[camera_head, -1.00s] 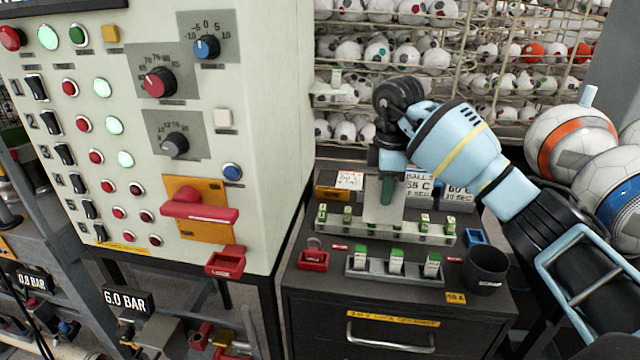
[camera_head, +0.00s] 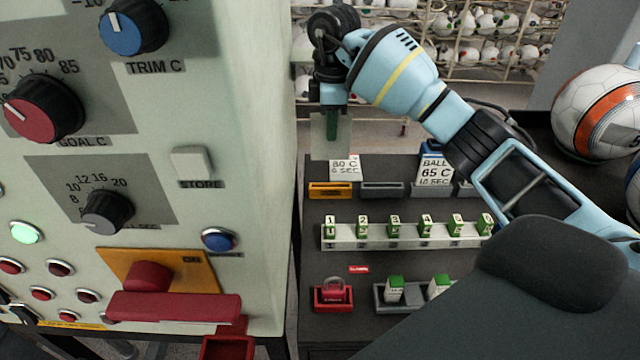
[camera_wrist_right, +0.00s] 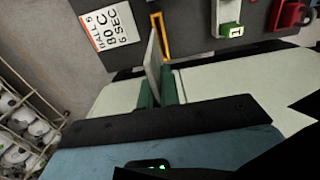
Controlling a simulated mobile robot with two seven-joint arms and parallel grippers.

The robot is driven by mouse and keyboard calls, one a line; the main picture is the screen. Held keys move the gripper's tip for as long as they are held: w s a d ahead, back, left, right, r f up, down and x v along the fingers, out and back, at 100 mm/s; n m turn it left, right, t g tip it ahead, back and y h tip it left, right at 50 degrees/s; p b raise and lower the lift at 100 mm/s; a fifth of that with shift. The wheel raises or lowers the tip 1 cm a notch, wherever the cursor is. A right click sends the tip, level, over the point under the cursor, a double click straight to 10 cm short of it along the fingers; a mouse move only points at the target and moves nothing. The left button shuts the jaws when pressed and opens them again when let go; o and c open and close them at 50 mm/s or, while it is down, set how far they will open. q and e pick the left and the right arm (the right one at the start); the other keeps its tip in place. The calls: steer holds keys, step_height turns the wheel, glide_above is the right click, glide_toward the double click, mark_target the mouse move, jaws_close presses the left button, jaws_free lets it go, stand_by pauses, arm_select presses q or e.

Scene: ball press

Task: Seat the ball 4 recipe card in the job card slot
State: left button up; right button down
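My right gripper (camera_head: 332,118) is shut on a pale card (camera_head: 322,146), whose printing I cannot read. In the right wrist view the card (camera_wrist_right: 152,68) shows nearly edge-on between the green fingers. In the head view it hangs upright, above and slightly left of an orange holder (camera_head: 322,190) at the cabinet's back left. This orange holder (camera_wrist_right: 164,38) is close beyond the card in the wrist view. I cannot read a label that marks it as the job card slot. My left gripper is not in view.
An 80 C card (camera_head: 346,168) stands behind the orange holder, and a 65 C card (camera_head: 434,170) farther right. A rail of numbered green-and-white pieces (camera_head: 376,240) lies in front. The control panel (camera_head: 250,130) stands close on the left. A dark shape covers the lower right.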

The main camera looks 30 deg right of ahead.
steer(key=shift+s+f, duration=0.2)
steer(key=shift+f, duration=4.7)
steer(key=shift+f, duration=0.1)
steer(key=c, duration=1.6)
jaws_free()
step_height(320, 180, up, 12)
steer(key=shift+r+p, duration=0.15)
steer(key=shift+p, duration=0.15)
